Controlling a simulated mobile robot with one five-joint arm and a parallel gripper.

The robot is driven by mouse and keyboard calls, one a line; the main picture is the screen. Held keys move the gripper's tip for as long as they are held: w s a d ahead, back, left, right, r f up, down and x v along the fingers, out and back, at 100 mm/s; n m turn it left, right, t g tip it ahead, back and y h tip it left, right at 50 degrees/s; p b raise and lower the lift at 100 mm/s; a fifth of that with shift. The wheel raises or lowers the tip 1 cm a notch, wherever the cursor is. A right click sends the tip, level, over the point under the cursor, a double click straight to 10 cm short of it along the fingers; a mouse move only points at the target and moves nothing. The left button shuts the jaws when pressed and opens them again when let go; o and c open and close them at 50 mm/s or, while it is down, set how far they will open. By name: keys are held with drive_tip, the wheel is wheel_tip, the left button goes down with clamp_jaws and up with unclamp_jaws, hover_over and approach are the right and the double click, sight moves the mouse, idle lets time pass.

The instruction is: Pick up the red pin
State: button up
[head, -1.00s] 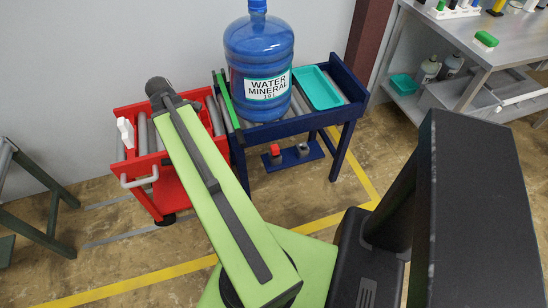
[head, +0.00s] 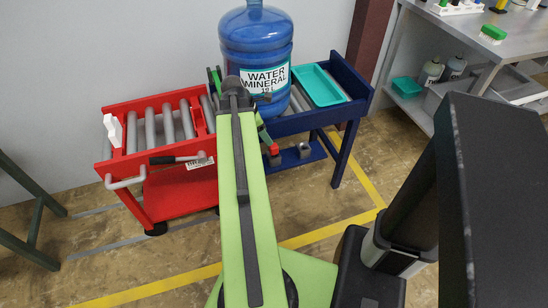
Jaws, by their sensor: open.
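A small red piece (head: 274,149), perhaps the red pin, shows low under the blue conveyor stand, just right of my light green arm link. It is small and partly covered, so I cannot tell its full shape. A grey round piece (head: 304,151) stands beside it on a low blue plate. My arm reaches up across the middle of the head view, over the gap between the red cart and the blue stand. I cannot make out my gripper; the far part of the arm is hidden behind the green link.
A blue water jug (head: 257,45) and a teal tray (head: 318,86) stand on the blue roller stand (head: 349,92). The red roller cart (head: 128,164) stands to the left, with a black-gripped lever (head: 176,160) at its front. A grey workbench (head: 437,40) is at right. Floor shows between stand and bench.

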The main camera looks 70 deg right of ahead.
sight(273, 146)
drive_tip(key=b+x, duration=0.2)
drive_tip(key=x, duration=0.2)
drive_tip(key=shift+w+f, duration=0.1)
drive_tip(key=shift+f, duration=0.05)
drive_tip(key=b+x, duration=0.5)
drive_tip(key=shift+f, duration=0.2)
drive_tip(key=shift+d+r, duration=0.1)
drive_tip(key=shift+r, duration=0.1)
clamp_jaws()
